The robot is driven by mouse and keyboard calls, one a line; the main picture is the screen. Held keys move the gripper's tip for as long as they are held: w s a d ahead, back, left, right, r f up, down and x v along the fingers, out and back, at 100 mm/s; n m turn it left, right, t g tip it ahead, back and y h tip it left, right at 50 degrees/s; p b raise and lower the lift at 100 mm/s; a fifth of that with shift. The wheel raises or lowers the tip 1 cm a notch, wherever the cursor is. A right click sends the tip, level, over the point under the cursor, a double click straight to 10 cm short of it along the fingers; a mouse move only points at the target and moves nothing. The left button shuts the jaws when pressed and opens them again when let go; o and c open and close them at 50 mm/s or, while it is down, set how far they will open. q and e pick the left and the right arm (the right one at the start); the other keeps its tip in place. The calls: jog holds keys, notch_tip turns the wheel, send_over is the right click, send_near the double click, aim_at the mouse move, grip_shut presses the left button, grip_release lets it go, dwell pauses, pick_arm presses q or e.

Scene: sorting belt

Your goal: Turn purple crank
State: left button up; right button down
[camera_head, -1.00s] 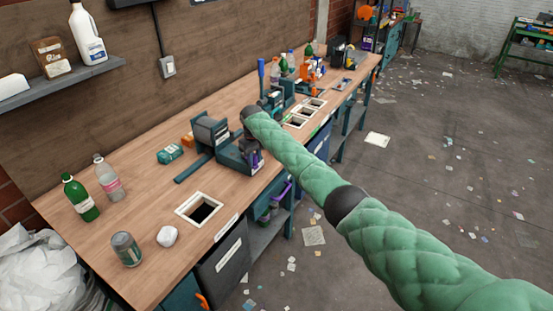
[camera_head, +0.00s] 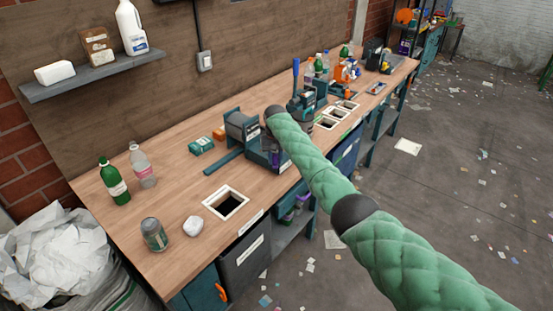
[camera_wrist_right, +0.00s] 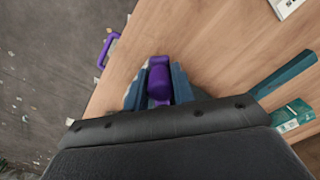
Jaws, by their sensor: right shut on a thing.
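The purple crank (camera_wrist_right: 159,78) shows in the right wrist view between the two teal fingers of my right gripper (camera_wrist_right: 158,88), which is shut on it. In the head view the crank (camera_head: 275,159) is a small purple patch beside a teal machine (camera_head: 240,126) on the bench. My right arm, in a green padded sleeve, reaches over the bench's front edge and hides most of the gripper and crank. My left gripper is not in view.
A teal box (camera_head: 201,145) lies near the machine. Several bottles stand farther back. A purple handle (camera_wrist_right: 107,50) shows below the edge.

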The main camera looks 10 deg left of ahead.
jog(key=shift+w+r, duration=0.15)
jog(key=shift+r, duration=0.15)
jog(key=c, duration=1.4)
grip_release()
jog(key=shift+c, duration=0.2)
jog(key=shift+o, duration=1.4)
jog(key=shift+f, duration=0.15)
jog(key=shift+r+b, duration=0.55)
jog(key=shift+r, duration=0.3)
notch_tip(320, 180, up, 5)
jog(key=shift+f+b, duration=0.15)
jog(key=shift+b, duration=0.65)
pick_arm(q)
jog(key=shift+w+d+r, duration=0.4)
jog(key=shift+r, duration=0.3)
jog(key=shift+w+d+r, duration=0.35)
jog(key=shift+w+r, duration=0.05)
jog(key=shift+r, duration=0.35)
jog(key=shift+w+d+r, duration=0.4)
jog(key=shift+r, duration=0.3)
pick_arm(e)
jog(key=shift+r, duration=0.65)
